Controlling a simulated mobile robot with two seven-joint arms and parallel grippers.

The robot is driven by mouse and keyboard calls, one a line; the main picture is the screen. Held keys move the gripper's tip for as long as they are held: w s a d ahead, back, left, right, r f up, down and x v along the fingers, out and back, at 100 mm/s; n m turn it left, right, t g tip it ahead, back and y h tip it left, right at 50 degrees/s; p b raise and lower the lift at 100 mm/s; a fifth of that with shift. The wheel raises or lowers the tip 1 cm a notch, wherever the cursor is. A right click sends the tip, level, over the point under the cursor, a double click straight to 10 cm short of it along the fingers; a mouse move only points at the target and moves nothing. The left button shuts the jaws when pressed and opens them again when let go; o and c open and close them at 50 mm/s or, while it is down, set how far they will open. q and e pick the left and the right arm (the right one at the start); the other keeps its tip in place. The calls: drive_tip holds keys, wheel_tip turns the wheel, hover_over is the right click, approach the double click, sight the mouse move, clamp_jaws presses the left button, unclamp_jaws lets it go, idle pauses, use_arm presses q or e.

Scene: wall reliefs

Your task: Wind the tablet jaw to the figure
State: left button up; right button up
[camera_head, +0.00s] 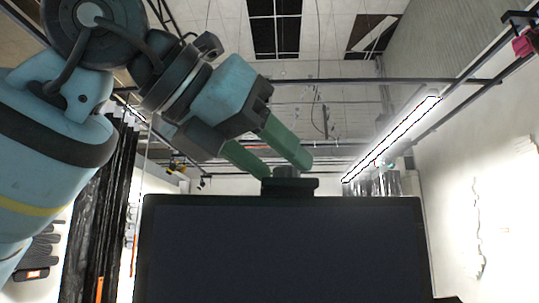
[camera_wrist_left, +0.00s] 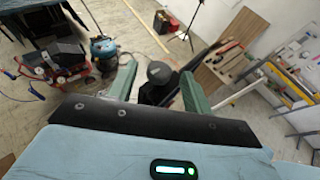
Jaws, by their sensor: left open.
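The dark tablet (camera_head: 285,255) stands upright and fills the lower middle of the head view, its face blank. A black clamp jaw (camera_head: 300,187) sits on the middle of its top edge, with a short dark knob (camera_head: 287,172) on top. My left gripper (camera_head: 285,168) comes down from the upper left with its two green fingers open, one to each side of the knob. In the left wrist view the round knob top (camera_wrist_left: 160,72) shows between the fingers; I cannot tell whether either finger touches it. My right gripper is not in view. No figure or scale is readable.
A bright strip lamp (camera_head: 392,138) hangs at the right, beyond the tablet. In the left wrist view, a blue and black machine (camera_wrist_left: 104,50) stands on the floor at left, and a cluttered bench (camera_wrist_left: 290,75) at right. The space right of the gripper is clear.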

use_arm(q)
drive_tip(key=shift+c, duration=0.3)
drive_tip(key=c, duration=0.9)
drive_tip(key=shift+w+m+g, duration=0.1)
drive_tip(key=shift+m+g, duration=0.2)
